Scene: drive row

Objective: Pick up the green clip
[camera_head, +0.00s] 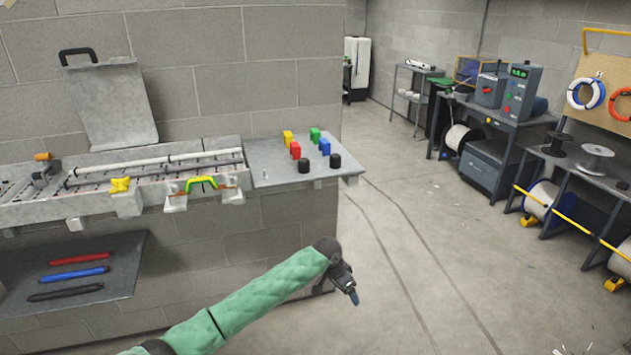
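The green clip (315,134) is a small block standing at the back of a grey shelf plate (267,176). A blue clip (325,146) stands just in front of it, and yellow (288,138) and red (295,150) clips stand to its left. My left gripper (352,292) hangs low over the floor, in front of and below the plate, well apart from the clips. It is dark with a bluish tip, seen small and from the side, and its finger gap cannot be made out. My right gripper does not clearly show.
Two black round pieces (304,166) stand near the plate's front edge. A rail tray (120,170) with a yellow-green curved piece (202,182) lies left. A lower shelf (125,268) holds red, blue and black bars.

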